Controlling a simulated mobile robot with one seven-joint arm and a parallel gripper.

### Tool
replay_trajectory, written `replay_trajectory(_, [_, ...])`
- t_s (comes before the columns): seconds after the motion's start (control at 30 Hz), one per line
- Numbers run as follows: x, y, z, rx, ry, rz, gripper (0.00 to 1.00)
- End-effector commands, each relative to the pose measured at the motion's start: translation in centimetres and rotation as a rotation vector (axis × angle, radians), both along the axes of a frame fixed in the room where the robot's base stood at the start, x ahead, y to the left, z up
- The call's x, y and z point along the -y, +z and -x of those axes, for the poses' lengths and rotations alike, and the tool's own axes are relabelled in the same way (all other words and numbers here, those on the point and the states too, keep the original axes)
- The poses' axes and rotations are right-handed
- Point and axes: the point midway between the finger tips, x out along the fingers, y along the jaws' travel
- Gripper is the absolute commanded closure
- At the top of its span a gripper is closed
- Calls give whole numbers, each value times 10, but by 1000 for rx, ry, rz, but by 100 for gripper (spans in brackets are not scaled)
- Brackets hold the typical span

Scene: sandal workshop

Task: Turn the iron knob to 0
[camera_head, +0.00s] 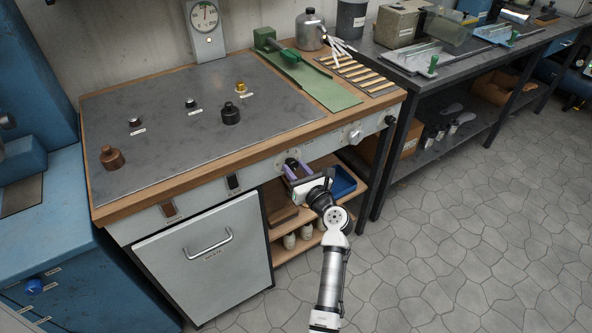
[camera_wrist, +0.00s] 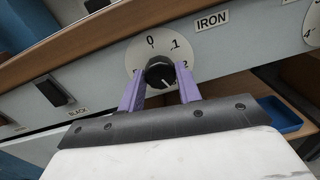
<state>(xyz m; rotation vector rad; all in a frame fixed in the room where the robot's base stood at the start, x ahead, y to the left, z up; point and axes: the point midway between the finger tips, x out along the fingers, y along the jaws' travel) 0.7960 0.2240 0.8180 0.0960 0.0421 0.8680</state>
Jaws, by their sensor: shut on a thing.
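The iron knob (camera_wrist: 158,72) is a black round knob on a pale dial plate (camera_wrist: 134,58) with 0, 1 and 2 visible. The IRON label (camera_wrist: 212,19) is to its right. Its white mark points down and to the right, away from the 0 at the top. My gripper (camera_wrist: 161,80) has its two purple fingers on either side of the knob and is shut on it. The fingers hide part of the dial's lower half. In the head view, my gripper (camera_head: 292,168) is at the bench's front panel, and the knob is a small dark shape there.
Another dial (camera_head: 355,134) and a black knob (camera_head: 390,120) are farther right on the panel. Two dark switches, one of them here (camera_head: 233,182), are to the left. The wooden bench edge (camera_wrist: 75,62) overhangs the panel. A blue tray (camera_head: 342,181) lies on the shelf below. Floor is clear at right.

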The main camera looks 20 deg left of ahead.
Motion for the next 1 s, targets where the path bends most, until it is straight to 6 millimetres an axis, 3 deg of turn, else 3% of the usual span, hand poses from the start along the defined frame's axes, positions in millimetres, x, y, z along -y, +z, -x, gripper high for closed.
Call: replay_trajectory(1.0, [0, -5, 0, 705, -1, 548, 89])
